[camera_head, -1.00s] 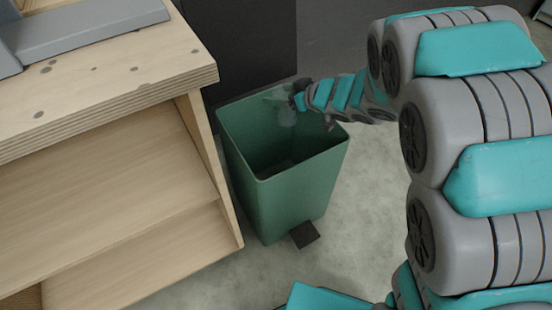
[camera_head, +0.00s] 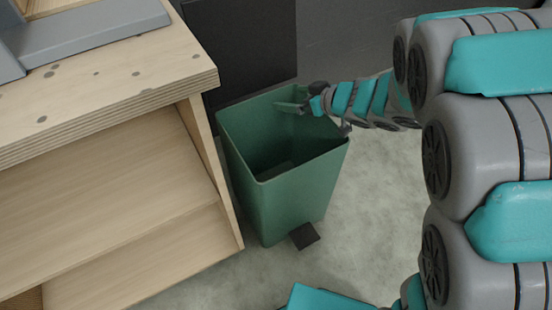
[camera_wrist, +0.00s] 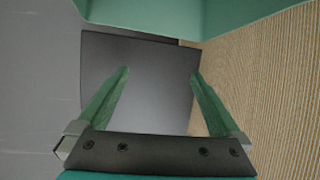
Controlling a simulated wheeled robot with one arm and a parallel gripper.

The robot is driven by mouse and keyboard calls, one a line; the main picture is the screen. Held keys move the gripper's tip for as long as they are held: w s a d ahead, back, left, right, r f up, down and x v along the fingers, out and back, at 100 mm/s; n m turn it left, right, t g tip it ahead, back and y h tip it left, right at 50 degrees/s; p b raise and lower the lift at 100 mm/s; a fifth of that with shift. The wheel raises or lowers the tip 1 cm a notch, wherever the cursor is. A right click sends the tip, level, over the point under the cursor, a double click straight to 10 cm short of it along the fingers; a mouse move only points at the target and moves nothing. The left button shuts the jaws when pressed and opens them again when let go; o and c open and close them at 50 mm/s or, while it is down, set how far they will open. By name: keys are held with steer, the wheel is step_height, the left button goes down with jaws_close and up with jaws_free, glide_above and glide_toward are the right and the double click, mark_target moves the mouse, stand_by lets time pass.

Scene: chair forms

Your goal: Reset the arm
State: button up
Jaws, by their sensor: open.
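My gripper (camera_head: 290,106) is at the far rim of the green bin (camera_head: 300,195), at the end of my teal and grey arm. In the wrist view its two green fingers (camera_wrist: 160,73) stand wide apart with nothing between them. Part of the green bin (camera_wrist: 150,12) shows along the top of the wrist view. The bin stands upright on the floor. I see no object inside it, though its bottom is shadowed. Whether my gripper touches the rim cannot be told.
A wooden workbench (camera_head: 110,100) with shelves stands left of the bin, with a grey frame piece (camera_head: 95,32) on top. A dark panel (camera_head: 245,50) stands behind the bin. A black pedal (camera_head: 304,236) juts from its base. Pale floor (camera_head: 375,200) is clear to the right.

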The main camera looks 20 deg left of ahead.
steer(key=shift+v, duration=1.45)
